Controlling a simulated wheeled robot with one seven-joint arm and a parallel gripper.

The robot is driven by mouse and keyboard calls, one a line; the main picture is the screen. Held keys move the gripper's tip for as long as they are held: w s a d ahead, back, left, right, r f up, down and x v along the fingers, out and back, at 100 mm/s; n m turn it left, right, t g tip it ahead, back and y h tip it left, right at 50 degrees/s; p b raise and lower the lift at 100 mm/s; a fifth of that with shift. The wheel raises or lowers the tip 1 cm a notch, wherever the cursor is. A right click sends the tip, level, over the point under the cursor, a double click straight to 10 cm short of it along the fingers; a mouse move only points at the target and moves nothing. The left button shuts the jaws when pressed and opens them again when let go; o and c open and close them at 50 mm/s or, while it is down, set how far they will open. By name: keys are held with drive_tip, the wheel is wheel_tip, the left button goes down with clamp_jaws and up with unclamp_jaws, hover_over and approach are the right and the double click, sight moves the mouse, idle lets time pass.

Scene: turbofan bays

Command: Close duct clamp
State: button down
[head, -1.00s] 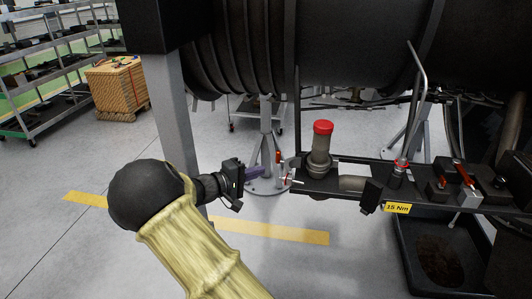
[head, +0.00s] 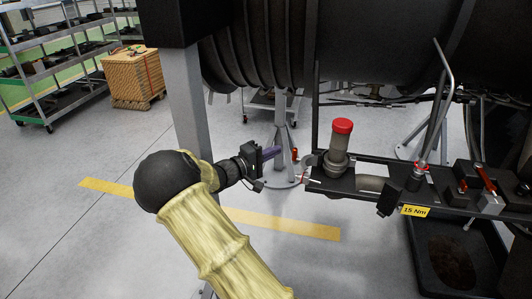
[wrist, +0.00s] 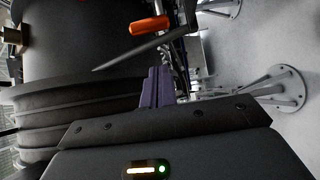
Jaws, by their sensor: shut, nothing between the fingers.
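A duct stub with a red cap (head: 342,126) stands upright at the left end of a dark bench. Beside its base, a small red-handled lever (head: 294,155) stands up, apparently part of the duct clamp; the clamp band is too small to make out. In the wrist view an orange-red handle (wrist: 150,26) lies across the top, beyond the fingertips. My gripper (head: 275,152) is just left of the lever. Its purple fingers (wrist: 157,88) are together and empty, with a visible gap to the handle in the wrist view.
The bench carries a "15 Nm" label (head: 415,211), a bent grey pipe (head: 441,90) and more red-handled parts (head: 485,178). A large dark engine casing (head: 385,50) hangs above. A grey post (head: 187,105) stands behind my arm. A black tray (head: 450,255) lies below right.

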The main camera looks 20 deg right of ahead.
sight(302, 164)
drive_tip(key=p+x, duration=0.2)
drive_tip(key=x, duration=0.4)
drive_tip(key=s, duration=0.1)
drive_tip(key=s+a+p, duration=0.1)
drive_tip(key=s+a, duration=0.1)
drive_tip(key=shift+s+p, duration=0.35)
drive_tip(key=shift+s, duration=0.05)
drive_tip(key=shift+f+t+b, duration=0.1)
drive_tip(key=shift+t+b, duration=0.2)
drive_tip(key=shift+b, duration=0.2)
